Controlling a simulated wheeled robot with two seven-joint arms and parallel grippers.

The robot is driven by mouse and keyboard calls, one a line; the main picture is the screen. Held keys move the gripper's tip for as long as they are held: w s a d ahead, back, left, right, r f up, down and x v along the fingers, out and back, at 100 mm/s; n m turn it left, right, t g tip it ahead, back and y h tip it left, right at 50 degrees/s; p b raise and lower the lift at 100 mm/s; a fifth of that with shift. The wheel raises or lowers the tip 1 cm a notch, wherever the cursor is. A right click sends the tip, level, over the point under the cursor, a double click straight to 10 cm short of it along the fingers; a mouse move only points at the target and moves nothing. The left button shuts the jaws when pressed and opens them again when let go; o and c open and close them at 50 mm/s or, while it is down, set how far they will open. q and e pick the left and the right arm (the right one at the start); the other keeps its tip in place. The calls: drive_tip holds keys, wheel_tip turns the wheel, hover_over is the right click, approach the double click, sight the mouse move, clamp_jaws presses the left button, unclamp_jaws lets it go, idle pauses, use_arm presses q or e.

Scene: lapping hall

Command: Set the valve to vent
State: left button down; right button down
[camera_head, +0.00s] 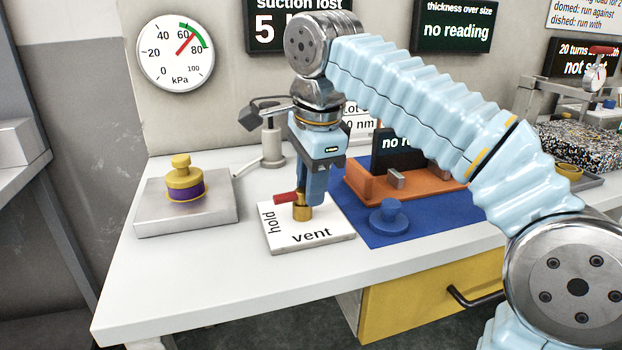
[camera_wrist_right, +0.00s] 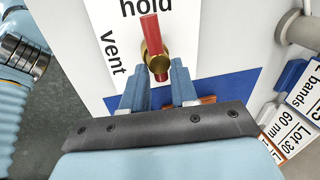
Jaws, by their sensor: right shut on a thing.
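The valve is a brass hub (camera_head: 302,211) with a red lever (camera_head: 284,198) on a white plate (camera_head: 335,243) marked "hold" and "vent". The lever points left, toward the word "hold". My right gripper (camera_head: 308,198) reaches down from above and is shut on the valve at its hub end. In the right wrist view the fingertips (camera_wrist_right: 160,84) lie on either side of the brass hub (camera_wrist_right: 158,64), and the red lever (camera_wrist_right: 151,35) extends away toward "hold". The exact contact is partly hidden by the fingers. My left gripper is not in view.
A grey block with a yellow and purple knobbed piece (camera_head: 184,186) stands left of the plate. The gauge (camera_head: 176,53) reads about 70 kPa. The front tabletop is clear.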

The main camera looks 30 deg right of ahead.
drive_tip(key=n+p, duration=0.2)
drive_tip(key=n, duration=0.1)
drive_tip(key=shift+w+r+y, duration=0.15)
drive_tip(key=shift+y, duration=0.25)
drive_tip(key=n, duration=0.1)
drive_tip(key=n+p, duration=0.2)
drive_tip(key=shift+w+n+y, duration=0.25)
drive_tip(key=shift+n+y, duration=0.05)
drive_tip(key=shift+n, duration=0.1)
drive_tip(key=n+p, duration=0.3)
drive_tip(key=shift+w+n+g+y, duration=0.2)
drive_tip(key=shift+n+g+y, duration=0.1)
drive_tip(key=n, duration=0.1)
drive_tip(key=n+p, duration=0.1)
drive_tip(key=n, duration=0.1)
drive_tip(key=shift+w+a+g, duration=0.1)
drive_tip(key=shift+w+g, duration=0.1)
drive_tip(key=shift+g, duration=0.1)
use_arm(q)
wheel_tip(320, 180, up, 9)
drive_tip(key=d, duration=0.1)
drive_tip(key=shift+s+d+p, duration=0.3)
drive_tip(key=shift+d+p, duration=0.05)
drive_tip(key=shift+p, duration=0.05)
use_arm(e)
drive_tip(key=shift+w+a+n+y, duration=0.15)
drive_tip(key=shift+n+y, duration=0.15)
drive_tip(key=shift+n, duration=1.4)
drive_tip(key=shift+g, duration=0.3)
